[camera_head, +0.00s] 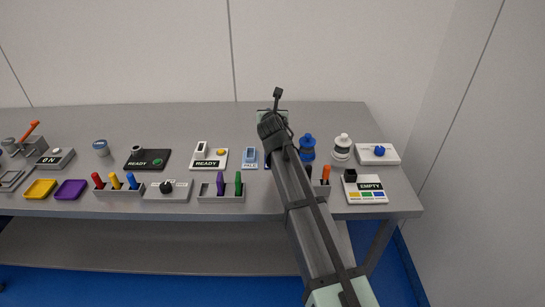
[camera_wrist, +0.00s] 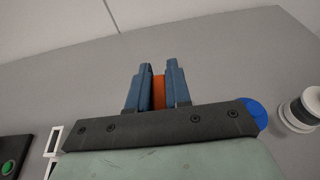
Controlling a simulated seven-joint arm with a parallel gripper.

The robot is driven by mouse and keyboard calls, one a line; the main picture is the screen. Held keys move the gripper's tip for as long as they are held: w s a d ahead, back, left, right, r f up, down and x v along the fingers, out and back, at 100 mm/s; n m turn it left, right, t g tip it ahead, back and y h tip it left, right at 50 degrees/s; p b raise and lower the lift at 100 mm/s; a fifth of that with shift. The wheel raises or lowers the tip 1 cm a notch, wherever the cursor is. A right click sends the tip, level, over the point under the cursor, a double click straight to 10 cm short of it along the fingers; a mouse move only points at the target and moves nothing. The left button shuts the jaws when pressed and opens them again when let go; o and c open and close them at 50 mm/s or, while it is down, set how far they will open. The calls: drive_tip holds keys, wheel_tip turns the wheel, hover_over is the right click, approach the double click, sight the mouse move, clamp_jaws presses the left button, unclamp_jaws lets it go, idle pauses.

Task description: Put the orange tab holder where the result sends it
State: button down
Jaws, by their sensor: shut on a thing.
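My gripper (camera_wrist: 158,72) is shut on an orange piece (camera_wrist: 158,92), which shows as a narrow strip between the blue fingers in the wrist view. It looks like the orange tab holder, but most of it is hidden by the fingers. In the head view my gripper's hand (camera_head: 272,125) is over the back part of the table, right of centre; its fingertips and the held piece are hidden there. A small panel (camera_head: 364,196) at the front right reads EMPTY above yellow, green and blue patches. A blue card (camera_head: 250,158) seems to read PALE.
A white READY unit (camera_head: 209,163) and a black READY unit (camera_head: 147,159) stand left of my arm. Racks (camera_head: 119,189) with coloured pegs line the front. Yellow (camera_head: 40,189) and purple (camera_head: 70,190) trays lie left. Blue (camera_head: 307,148) and white (camera_head: 342,147) bottles stand right.

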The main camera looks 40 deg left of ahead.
drive_tip(key=shift+f, duration=5)
drive_tip(key=shift+f, duration=0.15)
drive_tip(key=c, duration=1.1)
unclamp_jaws()
drive_tip(key=shift+o, duration=0.2)
drive_tip(key=shift+s+d+r, duration=0.1)
drive_tip(key=shift+r, duration=0.15)
drive_tip(key=v, duration=0.7)
drive_tip(key=shift+d, duration=0.1)
